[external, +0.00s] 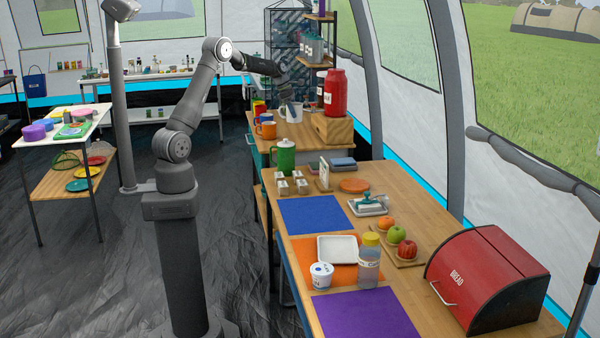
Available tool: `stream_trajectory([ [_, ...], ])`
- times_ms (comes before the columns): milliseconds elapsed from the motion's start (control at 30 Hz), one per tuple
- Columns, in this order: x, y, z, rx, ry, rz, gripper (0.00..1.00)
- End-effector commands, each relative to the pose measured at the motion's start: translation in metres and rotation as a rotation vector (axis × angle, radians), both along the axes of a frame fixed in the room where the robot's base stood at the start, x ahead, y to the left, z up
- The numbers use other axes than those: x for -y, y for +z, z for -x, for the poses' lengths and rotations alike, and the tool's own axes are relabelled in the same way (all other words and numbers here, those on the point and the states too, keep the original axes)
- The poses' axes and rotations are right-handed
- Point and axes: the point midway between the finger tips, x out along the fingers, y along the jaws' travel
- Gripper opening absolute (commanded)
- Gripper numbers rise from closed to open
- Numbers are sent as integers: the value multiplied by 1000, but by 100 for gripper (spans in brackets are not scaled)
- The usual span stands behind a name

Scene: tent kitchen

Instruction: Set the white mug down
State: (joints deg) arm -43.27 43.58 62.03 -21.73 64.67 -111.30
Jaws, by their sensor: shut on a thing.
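The white mug (294,112) is at the far end of the wooden counter, in the external view. My gripper (288,97) reaches down to it from above and is shut on it. The mug looks upright. It is too small in the picture to tell whether its base touches the counter (297,135) or hangs just above it. My gripper's fingers are small and partly hidden against the dark rack behind.
An orange mug (266,130) stands left of the white mug, with yellow and red ones behind. A green pot (284,155) is nearer. A dark rack (290,50) stands behind.

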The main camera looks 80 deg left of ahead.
Motion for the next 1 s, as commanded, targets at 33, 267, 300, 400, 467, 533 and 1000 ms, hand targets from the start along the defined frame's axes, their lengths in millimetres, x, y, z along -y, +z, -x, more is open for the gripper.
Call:
stream_trajectory([
  [33, 12, 0, -13, 1, -17, 0, 46],
  [267, 89, 0, -81, 0, -101, -1, 46],
  [300, 106, 0, -93, 0, -118, -1, 46],
  [400, 151, 0, -123, 0, -160, 0, 46],
  [467, 179, 0, -139, 1, -185, -1, 46],
  [533, 213, 1, -157, 1, -214, -2, 46],
  [1000, 463, 0, -221, 1, -398, 0, 46],
])
